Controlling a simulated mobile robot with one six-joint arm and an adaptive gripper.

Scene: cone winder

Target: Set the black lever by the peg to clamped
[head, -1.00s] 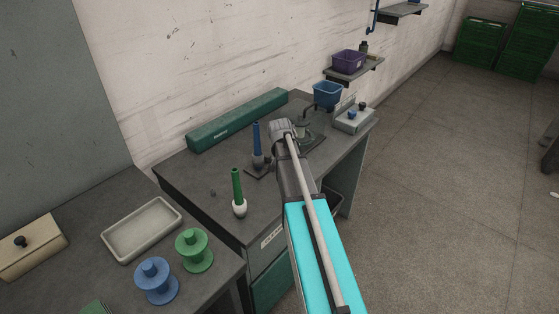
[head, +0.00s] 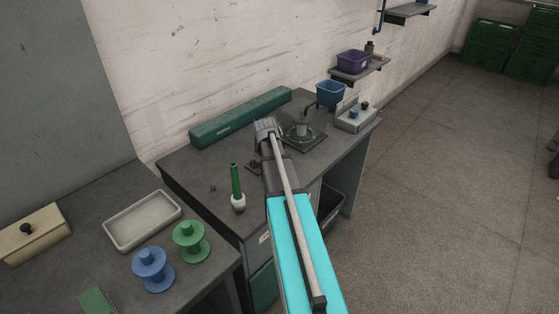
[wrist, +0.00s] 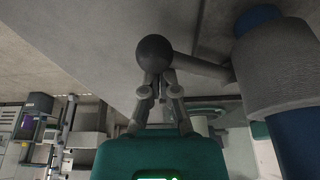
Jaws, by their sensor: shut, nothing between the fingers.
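The black lever shows in the wrist view as a dark ball knob (wrist: 155,50) on a short grey rod (wrist: 200,68). The rod runs right to a grey collar (wrist: 275,70) with blue parts of the peg (wrist: 298,145) at it. My gripper (wrist: 157,88) is shut and empty, its fingertips right at the knob; whether they touch it I cannot tell. In the head view my arm hides the peg and lever; only a bit of their dark base (head: 253,167) shows. Which setting the lever is in I cannot tell.
A clear-walled fixture (head: 303,130) and a grey control box (head: 355,116) are to the right. A long green case (head: 240,117) lies along the wall. The bench's front left is mostly clear.

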